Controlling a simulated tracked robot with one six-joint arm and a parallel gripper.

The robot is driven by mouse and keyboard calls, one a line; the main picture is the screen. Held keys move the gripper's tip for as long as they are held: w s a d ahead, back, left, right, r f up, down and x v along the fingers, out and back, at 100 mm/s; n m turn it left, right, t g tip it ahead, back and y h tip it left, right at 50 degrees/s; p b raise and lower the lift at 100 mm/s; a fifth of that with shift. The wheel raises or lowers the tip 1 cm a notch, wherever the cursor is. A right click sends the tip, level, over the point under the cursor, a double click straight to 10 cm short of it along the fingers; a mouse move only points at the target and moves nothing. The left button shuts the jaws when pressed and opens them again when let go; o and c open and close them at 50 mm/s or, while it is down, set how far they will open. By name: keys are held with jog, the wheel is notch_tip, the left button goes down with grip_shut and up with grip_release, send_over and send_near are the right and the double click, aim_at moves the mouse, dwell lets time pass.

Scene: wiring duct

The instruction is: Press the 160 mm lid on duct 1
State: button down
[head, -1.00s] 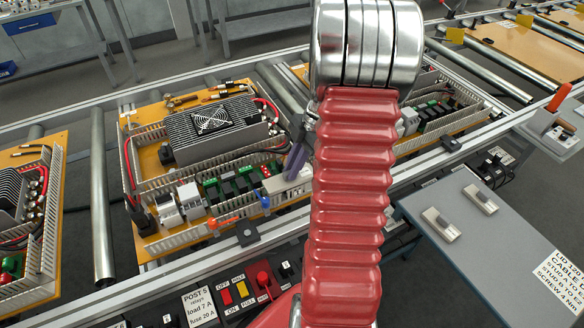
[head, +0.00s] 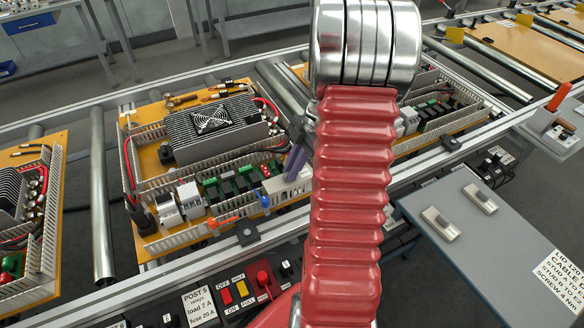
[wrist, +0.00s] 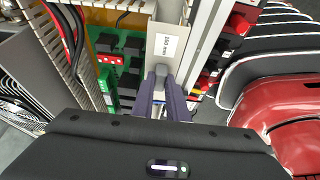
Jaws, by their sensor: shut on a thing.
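A pale grey lid (wrist: 171,43) with a printed label, too small to read surely, shows in the wrist view. Its near end has a grey grip (wrist: 161,76) between my purple fingers. My gripper (wrist: 166,98) is shut on the lid. In the head view my gripper (head: 295,162) is at the right front of the middle board, with the pale lid (head: 287,182) under its fingertips beside the relay row. Slotted grey duct (head: 190,241) runs along the board's front edge. I cannot tell which run is duct 1, or whether the lid touches it.
A finned power unit with a fan (head: 213,122) stands behind the relays (head: 235,182). Red and black wires run close by. Two small grey parts (head: 440,224) lie on the blue-grey side table (head: 500,250). My red arm hides part of the board's right side.

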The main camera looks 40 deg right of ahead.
jog(key=shift+f, duration=0.8)
jog(key=c, duration=1.7)
grip_release()
jog(key=shift+o, duration=0.2)
jog(key=v, duration=1.3)
jog(key=shift+d+r, duration=0.15)
jog(key=shift+r, duration=0.15)
